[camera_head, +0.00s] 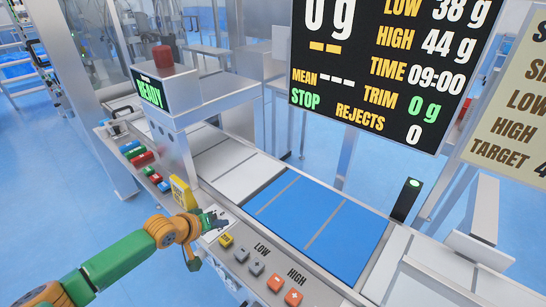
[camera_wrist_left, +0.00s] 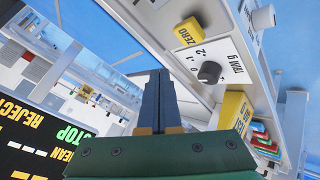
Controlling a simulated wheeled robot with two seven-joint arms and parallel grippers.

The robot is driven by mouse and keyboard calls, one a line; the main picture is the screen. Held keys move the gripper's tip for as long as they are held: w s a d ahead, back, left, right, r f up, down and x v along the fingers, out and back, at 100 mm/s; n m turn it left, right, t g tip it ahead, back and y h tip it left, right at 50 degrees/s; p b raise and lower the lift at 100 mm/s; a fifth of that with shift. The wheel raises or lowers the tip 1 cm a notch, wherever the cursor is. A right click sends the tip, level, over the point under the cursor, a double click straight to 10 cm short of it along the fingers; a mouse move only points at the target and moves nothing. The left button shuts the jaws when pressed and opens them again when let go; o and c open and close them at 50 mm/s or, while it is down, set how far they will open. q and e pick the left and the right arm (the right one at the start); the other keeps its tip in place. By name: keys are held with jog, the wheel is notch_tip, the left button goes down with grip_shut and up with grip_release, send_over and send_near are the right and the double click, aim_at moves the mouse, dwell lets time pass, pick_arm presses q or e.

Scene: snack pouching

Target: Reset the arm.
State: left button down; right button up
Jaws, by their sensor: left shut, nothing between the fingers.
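My left arm, green and orange, comes in from the lower left in the head view. Its gripper (camera_head: 213,220) is over the front control panel, by the white dial plate. In the left wrist view the two dark blue fingers (camera_wrist_left: 159,100) are together with nothing between them. The black trim knob (camera_wrist_left: 209,72) on its white plate shows just right of the fingers, apart from them in the picture. My right gripper is not in view.
A yellow block (camera_head: 183,192) stands beside the gripper. The yellow ZERO button (camera_wrist_left: 187,32) and orange buttons (camera_head: 293,297) are on the panel. A blue-topped belt (camera_head: 320,215) runs behind. A ready-sign post (camera_head: 168,100) and a large display (camera_head: 385,65) rise beyond.

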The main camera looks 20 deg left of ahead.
pick_arm(q)
jog(key=s+d+f+m, duration=0.1)
jog(key=d, duration=0.1)
jog(key=s+d+f+m+g, duration=0.1)
jog(key=s+d, duration=0.1)
jog(key=s+d+f+m+h, duration=0.1)
jog(key=d+f, duration=0.1)
jog(key=d, duration=0.1)
jog(key=shift+s+g, duration=0.2)
jog(key=shift+g, duration=0.2)
jog(key=s+d+m, duration=0.1)
jog(key=s+d, duration=0.1)
jog(key=s+d+f+m, duration=0.1)
jog(key=s+d, duration=0.1)
jog(key=s+d+f+m+g, duration=0.1)
jog(key=s+d, duration=0.1)
jog(key=s+r+m+g+y, duration=0.1)
jog(key=s+m+g+y, duration=0.15)
jog(key=s, duration=1.05)
notch_tip(320, 180, down, 10)
jog(key=s+a+f+g, duration=0.2)
jog(key=s+f, duration=1.2)
jog(key=f, duration=0.3)
jog(key=shift+s+a+g, duration=0.25)
jog(key=shift+a+g, duration=0.1)
jog(key=shift+a, duration=0.05)
jog(key=shift+m, duration=0.25)
